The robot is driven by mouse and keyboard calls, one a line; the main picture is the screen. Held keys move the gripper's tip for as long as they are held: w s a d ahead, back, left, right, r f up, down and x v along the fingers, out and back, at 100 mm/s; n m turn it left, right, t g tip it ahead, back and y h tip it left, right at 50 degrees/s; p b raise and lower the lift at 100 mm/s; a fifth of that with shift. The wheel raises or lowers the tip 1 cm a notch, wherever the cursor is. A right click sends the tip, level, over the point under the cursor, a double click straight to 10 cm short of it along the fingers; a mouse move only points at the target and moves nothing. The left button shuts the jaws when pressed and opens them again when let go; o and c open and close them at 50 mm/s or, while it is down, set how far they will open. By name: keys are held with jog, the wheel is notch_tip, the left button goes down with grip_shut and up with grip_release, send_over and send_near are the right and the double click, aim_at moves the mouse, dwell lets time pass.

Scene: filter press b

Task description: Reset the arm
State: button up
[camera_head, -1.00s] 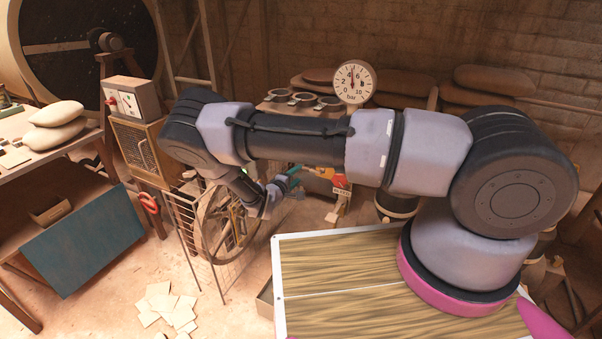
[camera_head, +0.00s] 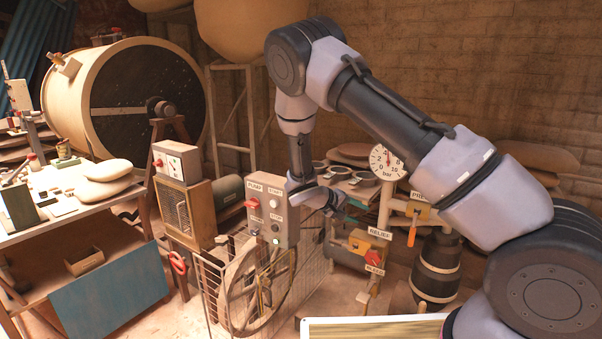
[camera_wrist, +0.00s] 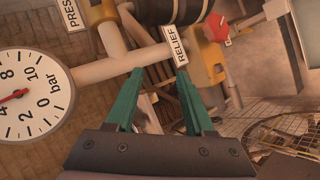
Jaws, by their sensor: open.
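My gripper (camera_head: 332,203) is at the end of my arm, beside the pump control box (camera_head: 268,212) and left of the relief valve sign (camera_head: 380,234) in the head view. My arm rises from the lower right, bends at a high elbow and hangs down to the wrist. In the wrist view two green fingers of my gripper (camera_wrist: 160,73) stand apart with nothing between them. Beyond them are the RELIEF label (camera_wrist: 177,46) and pipes. My fingertips are small and partly hidden in the head view.
The pressure gauge (camera_head: 387,161) stands right of my gripper; it also shows close at left in the wrist view (camera_wrist: 30,95). A handwheel (camera_head: 262,290) and wire guard (camera_head: 207,285) stand below. A red valve handle (camera_head: 374,258) is at right. A workbench (camera_head: 75,240) stands left.

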jog(key=s+d+r+m+g+y, duration=0.1)
jog(key=s+d+r+m+y, duration=0.15)
jog(key=s+r, duration=0.6)
jog(key=s+d+r+m+y, duration=0.25)
jog(key=s+r+y, duration=0.2)
jog(key=r, duration=0.75)
jog(key=s+d+r+m+g+y, duration=0.1)
jog(key=s+d+r+m+y, duration=0.15)
jog(key=s+r, duration=0.6)
jog(key=s+r+t+y, duration=0.3)
jog(key=s+r+t, duration=0.1)
jog(key=s+r, duration=0.3)
jog(key=shift+s+a+r, duration=0.3)
jog(key=shift+a+r, duration=0.05)
jog(key=shift+r, duration=0.1)
